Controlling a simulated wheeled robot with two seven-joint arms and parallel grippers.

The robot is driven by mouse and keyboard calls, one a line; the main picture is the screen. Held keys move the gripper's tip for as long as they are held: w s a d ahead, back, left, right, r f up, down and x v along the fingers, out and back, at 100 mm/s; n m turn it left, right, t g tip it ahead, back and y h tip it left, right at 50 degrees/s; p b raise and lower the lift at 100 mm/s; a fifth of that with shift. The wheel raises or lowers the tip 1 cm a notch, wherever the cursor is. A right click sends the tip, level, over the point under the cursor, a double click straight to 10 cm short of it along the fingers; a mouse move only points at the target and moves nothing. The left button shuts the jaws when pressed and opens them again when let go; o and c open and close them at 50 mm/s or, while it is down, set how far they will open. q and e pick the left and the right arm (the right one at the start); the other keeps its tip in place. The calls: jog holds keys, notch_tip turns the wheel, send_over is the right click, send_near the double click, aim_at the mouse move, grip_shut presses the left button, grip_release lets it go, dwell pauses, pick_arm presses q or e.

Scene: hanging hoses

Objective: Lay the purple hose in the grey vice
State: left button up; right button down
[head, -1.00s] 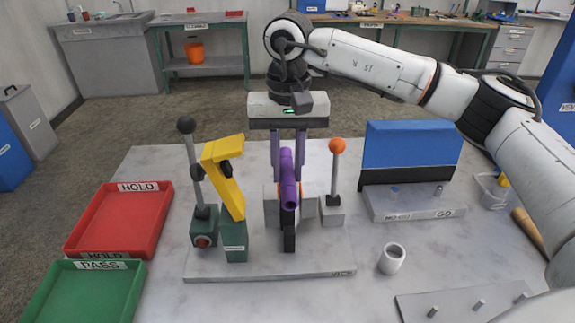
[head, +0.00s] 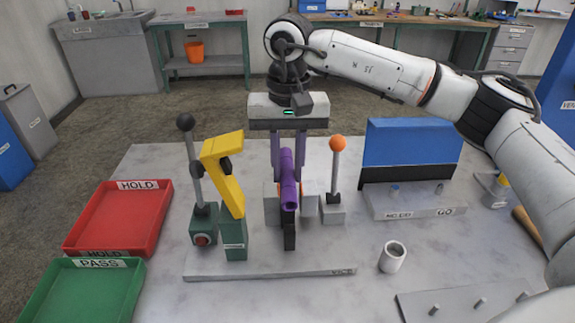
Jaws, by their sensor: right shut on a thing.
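The purple hose (head: 288,187) is in the middle of the table at the grey vice. My right gripper (head: 287,160) points down over the vice with its purple-tinted fingers on either side of the hose, shut on it. The grey vice blocks (head: 271,203) stand left and right of the hose on a grey base plate (head: 268,273) marked VICE. The hose's near end faces me above a black part. Whether the hose touches the vice bottom is hidden. My left gripper is not in view.
A yellow clamp on a green block (head: 222,180) and a black-knobbed lever (head: 190,150) stand left of the vice. An orange-knobbed lever (head: 337,146) stands right. Red (head: 105,245) and green (head: 70,315) trays lie left; a grey cup (head: 392,257) sits right.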

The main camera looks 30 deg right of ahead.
aim_at(288, 171)
jog(key=shift+f+b, duration=1.05)
jog(key=shift+f, duration=0.6)
jog(key=c, duration=1.5)
grip_release()
jog(key=shift+o, duration=0.3)
jog(key=shift+f, duration=0.1)
